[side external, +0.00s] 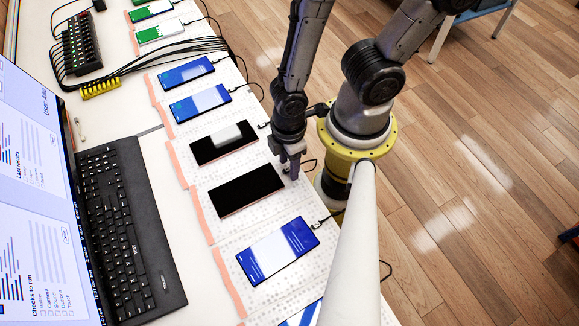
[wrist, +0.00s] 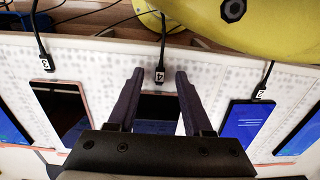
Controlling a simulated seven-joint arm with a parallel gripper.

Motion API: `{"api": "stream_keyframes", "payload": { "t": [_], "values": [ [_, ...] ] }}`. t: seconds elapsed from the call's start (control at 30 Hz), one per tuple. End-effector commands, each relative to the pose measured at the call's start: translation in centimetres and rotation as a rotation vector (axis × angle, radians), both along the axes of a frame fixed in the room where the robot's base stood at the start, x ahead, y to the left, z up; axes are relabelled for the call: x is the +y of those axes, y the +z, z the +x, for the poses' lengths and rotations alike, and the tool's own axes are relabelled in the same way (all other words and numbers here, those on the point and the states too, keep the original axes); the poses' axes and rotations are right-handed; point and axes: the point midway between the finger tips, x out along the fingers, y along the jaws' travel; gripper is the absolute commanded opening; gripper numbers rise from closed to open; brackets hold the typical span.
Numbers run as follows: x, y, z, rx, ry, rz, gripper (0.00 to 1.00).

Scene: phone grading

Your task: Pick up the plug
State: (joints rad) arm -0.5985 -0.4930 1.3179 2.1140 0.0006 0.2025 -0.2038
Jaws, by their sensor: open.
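In the wrist view, a small black plug (wrist: 160,75) with a white number label, apparently a 4, lies on the pale speckled mat. Its cable runs up toward the yellow base. My gripper (wrist: 160,72) is open, one finger to each side of this plug, with no visible contact. A dark-screened phone (wrist: 159,112) lies just below the plug, partly hidden by my gripper. In the side view, my gripper (side external: 290,168) hangs at the right end of the black-screened phone (side external: 246,190) and hides most of the plug there.
Neighbouring plugs lie left (wrist: 45,62) and right (wrist: 262,94) of my gripper. A blue-screened phone (side external: 277,250) lies on the other side. A laptop (side external: 125,235) and a cable hub (side external: 80,43) occupy the left.

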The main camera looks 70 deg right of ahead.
Motion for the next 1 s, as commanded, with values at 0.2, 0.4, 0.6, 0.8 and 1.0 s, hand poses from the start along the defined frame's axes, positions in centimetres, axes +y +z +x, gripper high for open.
{"api": "stream_keyframes", "payload": {
  "t": [0.2,0.4,0.6,0.8,1.0],
  "values": [
    [-0.01,-0.24,-0.01,0.001,0.0,-0.001,0.51],
    [0.0,-0.46,0.0,0.0,0.0,0.0,0.51],
    [0.0,-0.45,0.0,0.0,0.0,0.0,0.18],
    [-0.01,-0.45,-0.01,0.0,0.0,0.0,0.0],
    [-0.01,-0.44,-0.01,0.0,0.0,0.0,0.0]
  ]
}}
